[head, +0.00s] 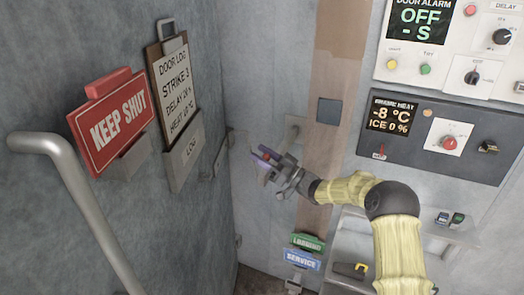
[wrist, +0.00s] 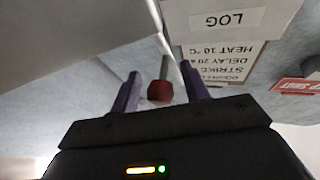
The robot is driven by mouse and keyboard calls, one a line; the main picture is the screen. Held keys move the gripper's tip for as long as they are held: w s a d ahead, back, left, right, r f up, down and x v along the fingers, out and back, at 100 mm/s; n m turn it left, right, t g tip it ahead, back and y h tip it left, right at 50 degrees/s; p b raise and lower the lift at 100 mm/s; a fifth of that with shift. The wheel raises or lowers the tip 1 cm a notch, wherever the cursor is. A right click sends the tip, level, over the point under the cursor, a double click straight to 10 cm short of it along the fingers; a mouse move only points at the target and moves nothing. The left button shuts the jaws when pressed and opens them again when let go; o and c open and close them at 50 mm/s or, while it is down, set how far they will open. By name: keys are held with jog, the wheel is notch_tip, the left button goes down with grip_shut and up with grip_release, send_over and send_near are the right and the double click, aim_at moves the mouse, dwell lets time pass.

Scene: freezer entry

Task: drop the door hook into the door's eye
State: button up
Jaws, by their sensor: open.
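My gripper (head: 266,157), with purple fingers, is in front of the door's right edge in the head view. In the wrist view my gripper (wrist: 160,88) is open. A dark red knob on a grey metal rod, seemingly the door hook (wrist: 160,91), shows between its fingers, with gaps on both sides. In the head view the knob is mostly hidden by my fingers. A thin metal fitting (head: 221,152) stands at the door's right edge; I cannot tell whether it is the eye. A pale plate (head: 293,128) is on the wall behind my gripper.
The grey door (head: 215,60) at left carries a bent handle (head: 75,180), a red KEEP SHUT sign (head: 112,120) and a door log board (head: 176,90). Control panels (head: 440,135) are on the right wall. Green and blue tags (head: 303,258) hang below my arm.

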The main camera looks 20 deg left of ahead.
jog(key=shift+a, duration=0.1)
jog(key=shift+s+r, duration=0.1)
jog(key=c, duration=1)
grip_shut()
